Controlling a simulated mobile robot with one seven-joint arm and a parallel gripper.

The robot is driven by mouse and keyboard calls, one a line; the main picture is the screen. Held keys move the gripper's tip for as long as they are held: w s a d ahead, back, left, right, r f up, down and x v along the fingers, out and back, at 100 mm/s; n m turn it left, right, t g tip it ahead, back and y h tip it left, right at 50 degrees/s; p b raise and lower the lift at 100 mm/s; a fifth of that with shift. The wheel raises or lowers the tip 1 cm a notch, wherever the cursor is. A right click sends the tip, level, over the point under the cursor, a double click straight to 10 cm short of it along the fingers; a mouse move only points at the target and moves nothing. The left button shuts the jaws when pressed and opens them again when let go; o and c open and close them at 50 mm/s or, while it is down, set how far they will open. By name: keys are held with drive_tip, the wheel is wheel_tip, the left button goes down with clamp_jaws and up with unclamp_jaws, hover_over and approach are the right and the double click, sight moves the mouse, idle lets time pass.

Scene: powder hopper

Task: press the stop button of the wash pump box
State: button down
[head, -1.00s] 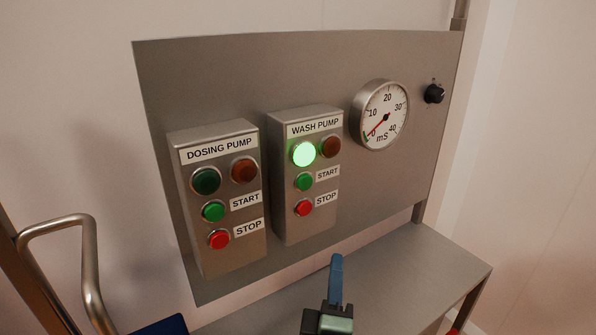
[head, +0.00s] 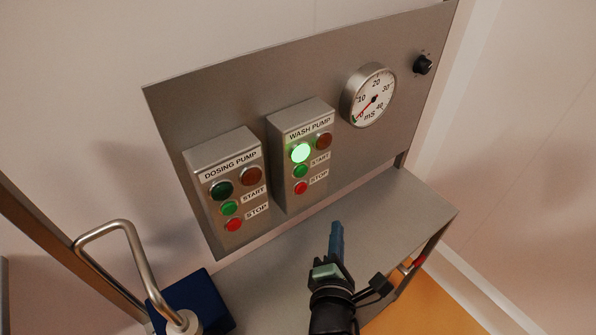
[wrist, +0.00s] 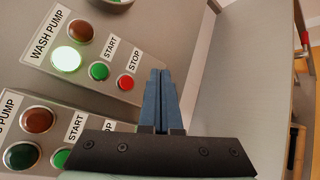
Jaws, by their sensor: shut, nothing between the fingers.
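The wash pump box (head: 279,137) is mounted on the grey panel, right of the dosing pump box. Its red stop button (head: 300,188) is at the bottom, below the green start button (head: 300,171). Its green lamp (head: 300,153) is lit; the red-brown lamp (head: 324,141) beside it is dark. The stop button also shows in the wrist view (wrist: 126,83), left of the fingertips. My gripper (head: 337,226) is shut and empty, with blue fingers together. In the head view it is below and right of the stop button and appears apart from it.
The dosing pump box (head: 199,158) has its own start and stop buttons. A round gauge (head: 369,96) and a black knob (head: 423,64) are on the panel to the right. A grey shelf (head: 400,206) runs below. A metal handle (head: 138,250) and a blue object (head: 199,290) are at lower left.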

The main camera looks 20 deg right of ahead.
sight(301, 189)
drive_tip(key=shift+s, duration=0.1)
idle(0.4)
drive_tip(key=w+a+b, duration=0.3)
drive_tip(key=w+b, duration=0.1)
drive_tip(key=w, duration=0.4)
drive_tip(key=shift+w+b, duration=0.15)
drive_tip(key=shift+b, duration=0.15)
drive_tip(key=shift+w, duration=0.1)
idle(1.7)
drive_tip(key=shift+w+a, duration=0.15)
drive_tip(key=shift+w, duration=0.15)
